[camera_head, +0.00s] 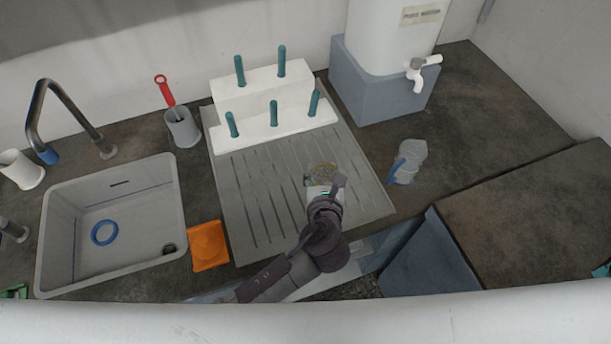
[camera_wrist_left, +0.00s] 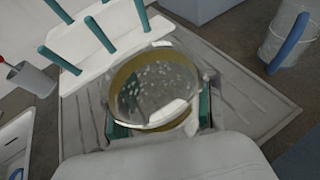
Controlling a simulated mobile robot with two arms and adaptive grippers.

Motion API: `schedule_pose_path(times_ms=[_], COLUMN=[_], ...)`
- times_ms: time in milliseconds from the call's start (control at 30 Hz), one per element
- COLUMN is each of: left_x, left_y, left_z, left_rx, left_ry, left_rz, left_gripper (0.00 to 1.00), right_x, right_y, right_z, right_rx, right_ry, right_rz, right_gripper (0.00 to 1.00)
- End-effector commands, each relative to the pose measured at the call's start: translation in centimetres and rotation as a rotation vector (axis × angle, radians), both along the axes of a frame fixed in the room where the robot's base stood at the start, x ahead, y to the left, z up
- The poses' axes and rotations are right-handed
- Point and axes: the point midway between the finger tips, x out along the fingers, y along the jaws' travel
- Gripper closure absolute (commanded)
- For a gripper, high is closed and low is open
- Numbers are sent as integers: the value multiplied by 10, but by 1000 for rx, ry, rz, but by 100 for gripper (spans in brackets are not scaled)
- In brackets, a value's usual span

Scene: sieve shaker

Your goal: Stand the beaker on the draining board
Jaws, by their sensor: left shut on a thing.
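My left gripper (camera_head: 323,190) is over the right part of the grey draining board (camera_head: 283,218). It is shut on a round, see-through vessel with a yellowish wall and pale specks inside, which looks like the beaker (camera_head: 323,173). In the left wrist view the beaker (camera_wrist_left: 155,88) sits between the green finger pads of the gripper (camera_wrist_left: 162,118), its open rim facing the camera. I cannot tell whether its base touches the board. My right gripper is not in view.
A white peg rack (camera_head: 262,98) with several teal pegs fills the back of the board. A clear jug (camera_head: 412,155) with a blue handle stands right of the board. A sink (camera_head: 110,220), an orange object (camera_head: 208,246) and a grey cup (camera_head: 183,130) are left. The board's front left is clear.

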Motion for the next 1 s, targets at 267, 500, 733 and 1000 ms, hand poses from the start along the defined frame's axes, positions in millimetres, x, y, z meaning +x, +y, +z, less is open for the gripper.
schedule_pose_path(times_ms=[267, 500, 733, 1000], left_x=[35, 41, 41, 41], left_y=[41, 48, 48, 47], left_z=[-32, -51, -77, -78], left_rx=[1, 0, -1, -2], left_ry=[-1, 2, 0, 0], left_rz=[1, 0, -1, 0], left_gripper=[92, 92, 92, 92], right_x=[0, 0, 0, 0], right_y=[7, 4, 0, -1], right_z=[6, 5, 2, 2], right_rx=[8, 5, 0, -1], right_ry=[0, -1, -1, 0], right_rz=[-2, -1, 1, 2], right_gripper=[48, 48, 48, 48])
